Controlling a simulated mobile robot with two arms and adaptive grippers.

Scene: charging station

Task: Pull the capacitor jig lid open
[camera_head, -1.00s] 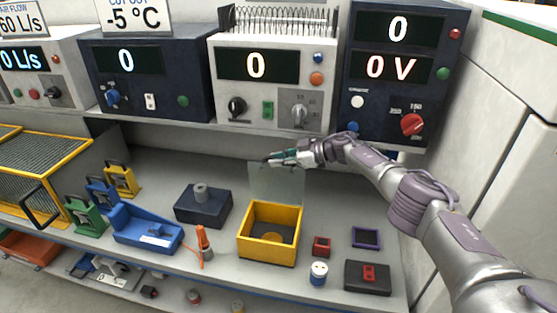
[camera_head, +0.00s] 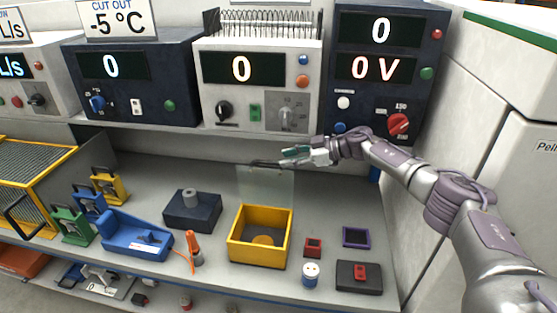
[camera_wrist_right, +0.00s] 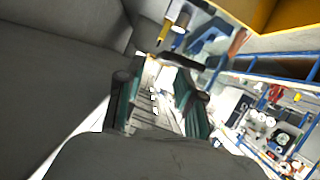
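The capacitor jig is a yellow open-topped box (camera_head: 259,253) on the bench with a round brown piece inside. Its clear lid (camera_head: 264,186) stands raised, roughly upright, at the box's rear edge. My right gripper (camera_head: 278,159) is at the lid's upper edge in the head view. Whether it touches the lid cannot be told. In the right wrist view the two green-sided fingers (camera_wrist_right: 160,98) stand apart with nothing seen between them. The yellow box wall (camera_wrist_right: 285,18) shows at the top right there. My left gripper is not in view.
A dark block with a grey cylinder (camera_head: 192,212) and an orange tool (camera_head: 194,247) lie left of the jig. A small red box (camera_head: 313,248), a purple frame (camera_head: 356,237) and a dark pad (camera_head: 359,277) lie right. Instruments (camera_head: 258,85) stand on the shelf above.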

